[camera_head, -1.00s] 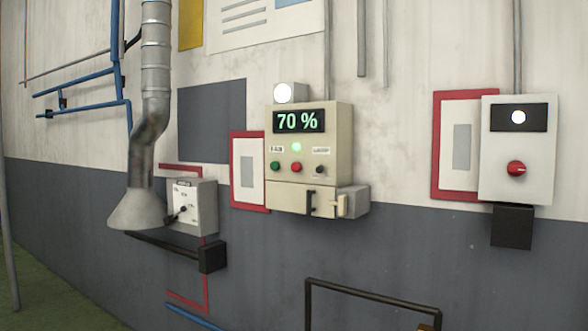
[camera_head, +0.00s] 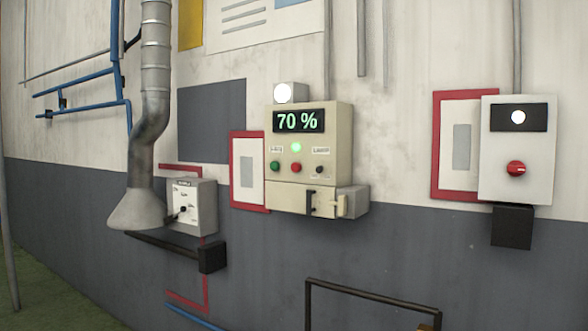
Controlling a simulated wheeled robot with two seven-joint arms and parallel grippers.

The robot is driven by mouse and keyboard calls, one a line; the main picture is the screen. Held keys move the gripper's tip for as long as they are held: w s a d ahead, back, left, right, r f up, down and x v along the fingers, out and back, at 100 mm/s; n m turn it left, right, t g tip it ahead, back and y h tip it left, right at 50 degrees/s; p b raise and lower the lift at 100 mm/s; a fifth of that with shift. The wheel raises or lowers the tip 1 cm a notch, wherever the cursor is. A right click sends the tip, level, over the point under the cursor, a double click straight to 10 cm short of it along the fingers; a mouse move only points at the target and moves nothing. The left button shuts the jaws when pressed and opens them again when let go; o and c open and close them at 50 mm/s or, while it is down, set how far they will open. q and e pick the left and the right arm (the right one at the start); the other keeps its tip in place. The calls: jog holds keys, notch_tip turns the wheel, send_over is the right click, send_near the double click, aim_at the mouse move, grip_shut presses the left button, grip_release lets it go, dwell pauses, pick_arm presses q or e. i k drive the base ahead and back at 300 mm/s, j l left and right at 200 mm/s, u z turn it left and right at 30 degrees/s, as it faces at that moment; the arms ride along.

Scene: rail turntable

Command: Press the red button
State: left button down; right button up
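The red button (camera_head: 296,167) is on the front of a beige control box (camera_head: 341,150) on the wall, in the middle of the head view. A green button (camera_head: 275,166) is to its left and a small black knob (camera_head: 319,169) to its right. Nothing covers the red button. Neither of my grippers is in view.
A white box (camera_head: 541,170) with a red knob (camera_head: 516,168) hangs at the right. A small grey switch box (camera_head: 206,205) and a duct hood (camera_head: 138,212) are at the left. A dark rail frame (camera_head: 370,295) stands at the bottom right.

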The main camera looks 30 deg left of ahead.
aim_at(296, 167)
jog(key=i+j+z, duration=0.15)
jog(key=j, duration=1)
jog(key=i+j+z, duration=0.15)
jog(key=j, duration=1.05)
jog(key=i+j+z, duration=0.2)
jog(key=j, duration=1)
jog(key=k, duration=0.1)
